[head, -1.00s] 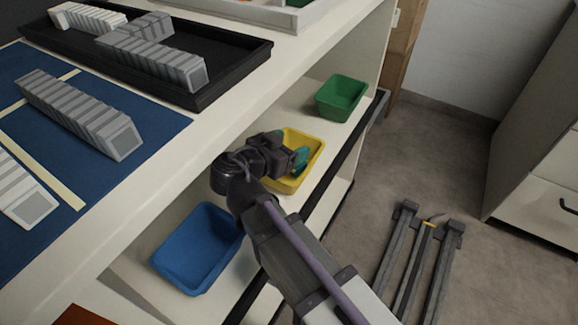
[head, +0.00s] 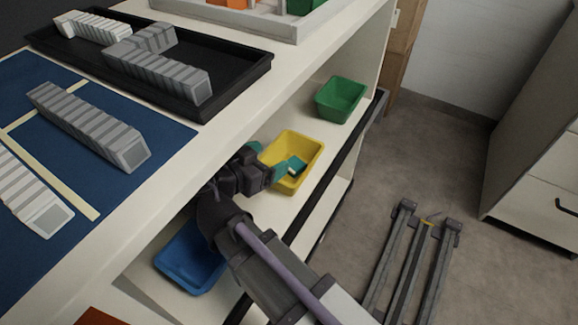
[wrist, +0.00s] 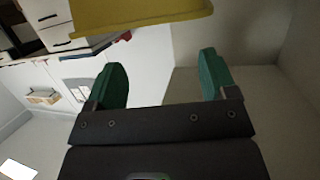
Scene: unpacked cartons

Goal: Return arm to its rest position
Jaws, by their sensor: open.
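My gripper (head: 272,160) is at the lower shelf in the head view, its teal fingers spread beside the near left side of the yellow bin (head: 312,150). In the wrist view my gripper (wrist: 163,76) is open, with nothing between the fingers. The yellow bin (wrist: 140,14) shows there at the top edge, beyond the fingertips. A small teal patch with a pale edge shows inside the bin in the head view; I cannot tell whether it is a separate item or part of a finger. My arm reaches in from the lower right.
A blue bin (head: 186,262) lies partly behind my arm, and a green bin (head: 340,98) stands farther along the shelf. The counter above holds a black tray (head: 232,92) and rows of grey blocks (head: 90,122). Open floor (head: 410,165) lies to the right.

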